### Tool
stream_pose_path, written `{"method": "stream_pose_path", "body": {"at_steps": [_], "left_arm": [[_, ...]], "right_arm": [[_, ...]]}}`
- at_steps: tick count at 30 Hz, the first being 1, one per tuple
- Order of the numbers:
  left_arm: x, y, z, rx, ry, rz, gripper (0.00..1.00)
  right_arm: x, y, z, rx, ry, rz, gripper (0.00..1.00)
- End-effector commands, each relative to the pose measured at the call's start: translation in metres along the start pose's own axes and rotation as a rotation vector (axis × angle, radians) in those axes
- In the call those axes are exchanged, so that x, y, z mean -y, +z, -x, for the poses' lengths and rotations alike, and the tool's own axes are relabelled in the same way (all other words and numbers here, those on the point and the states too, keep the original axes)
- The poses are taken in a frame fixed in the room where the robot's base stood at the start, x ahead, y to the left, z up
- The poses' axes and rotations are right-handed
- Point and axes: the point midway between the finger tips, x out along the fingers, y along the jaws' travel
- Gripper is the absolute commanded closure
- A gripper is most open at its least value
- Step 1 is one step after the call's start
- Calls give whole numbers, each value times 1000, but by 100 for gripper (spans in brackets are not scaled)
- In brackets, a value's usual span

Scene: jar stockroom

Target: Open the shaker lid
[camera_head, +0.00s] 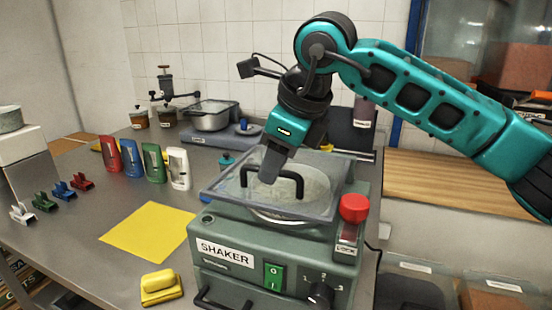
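The shaker (230,278) is a green-grey machine on the near right part of the steel bench, with a label, a green switch and a black knob on its front. Its clear lid (326,170) lies flat over a round bowl and looks closed. A black arched handle (292,176) stands on the lid. My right gripper (272,170) points down at the handle, its dark fingers overlapping the handle's bar. I cannot tell whether they are closed on it. A red knob (354,208) sits at the lid's right front corner. My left gripper is out of view.
A yellow mat (148,232) and a yellow block (160,287) lie left of the shaker. Coloured holders (153,163) and small clips (62,190) stand farther left. A pot (211,115) and jars (139,118) are at the back.

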Motion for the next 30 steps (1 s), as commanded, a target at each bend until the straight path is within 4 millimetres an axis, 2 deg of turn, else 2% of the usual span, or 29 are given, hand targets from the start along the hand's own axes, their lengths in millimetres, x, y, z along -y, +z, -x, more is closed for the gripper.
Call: {"method": "stream_pose_path", "body": {"at_steps": [4,16,30], "left_arm": [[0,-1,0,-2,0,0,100],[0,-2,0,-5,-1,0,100],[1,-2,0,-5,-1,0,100]], "right_arm": [[0,0,0,0,0,0,61],[0,0,0,0,0,0,99],[0,0,1,0,0,0,100]]}}
